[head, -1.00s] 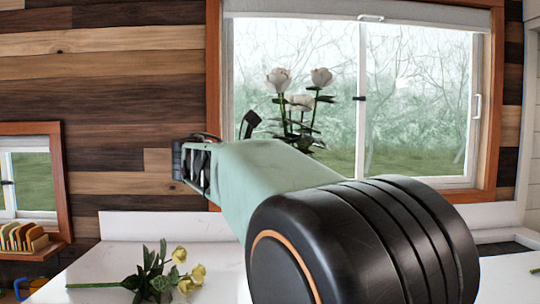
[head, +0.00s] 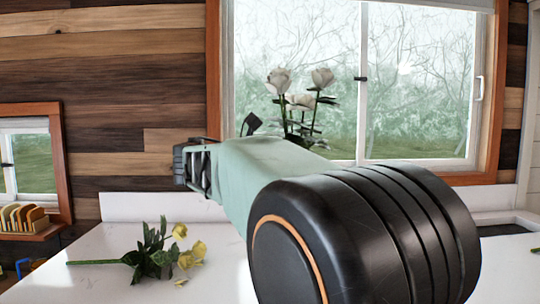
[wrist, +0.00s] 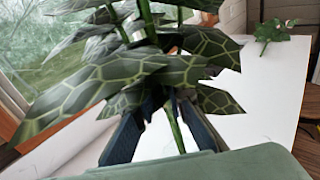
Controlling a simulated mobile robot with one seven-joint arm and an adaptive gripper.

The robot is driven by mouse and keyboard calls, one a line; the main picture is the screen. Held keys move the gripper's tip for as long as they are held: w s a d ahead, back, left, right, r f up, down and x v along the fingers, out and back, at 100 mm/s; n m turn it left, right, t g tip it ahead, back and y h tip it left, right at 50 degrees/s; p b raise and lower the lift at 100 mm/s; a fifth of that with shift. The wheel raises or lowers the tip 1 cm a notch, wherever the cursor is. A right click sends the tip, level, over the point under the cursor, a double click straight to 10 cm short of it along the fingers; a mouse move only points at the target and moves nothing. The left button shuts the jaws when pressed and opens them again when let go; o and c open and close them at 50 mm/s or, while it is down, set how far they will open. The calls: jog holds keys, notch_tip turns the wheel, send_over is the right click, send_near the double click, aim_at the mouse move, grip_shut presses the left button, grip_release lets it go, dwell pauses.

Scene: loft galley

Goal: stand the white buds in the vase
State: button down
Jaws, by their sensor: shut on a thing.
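The white buds (head: 300,101), pale roses on green stems with dark leaves, stand upright beyond my forearm in the head view, in front of the window. In the wrist view their broad, pale-veined leaves (wrist: 140,75) fill the upper middle and the blooms are out of frame. My gripper (wrist: 165,118) is shut on the white buds, with a green stem running down between its dark fingers. The leaves partly cover the fingertips. I see no vase in either view.
A yellow rose bunch (head: 160,258) lies on the white counter (head: 215,275) at the left; it also shows at the upper right of the wrist view (wrist: 278,32). A rack (head: 22,219) stands at the far left. A window (head: 420,90) is behind the buds.

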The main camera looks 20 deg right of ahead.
notch_tip(320, 180, down, 8)
jog(key=b, duration=0.4)
jog(key=shift+r, duration=0.2)
dwell(0.4)
jog(key=c, duration=0.7)
grip_release()
jog(key=shift+o, duration=0.2)
jog(key=shift+s+a, duration=0.1)
jog(key=shift+a, duration=0.05)
dwell(0.7)
jog(key=p+v, duration=0.1)
jog(key=v, duration=1)
jog(key=shift+a+f, duration=0.3)
jog(key=shift+f, duration=0.1)
dwell(1.0)
jog(key=shift+s, duration=0.1)
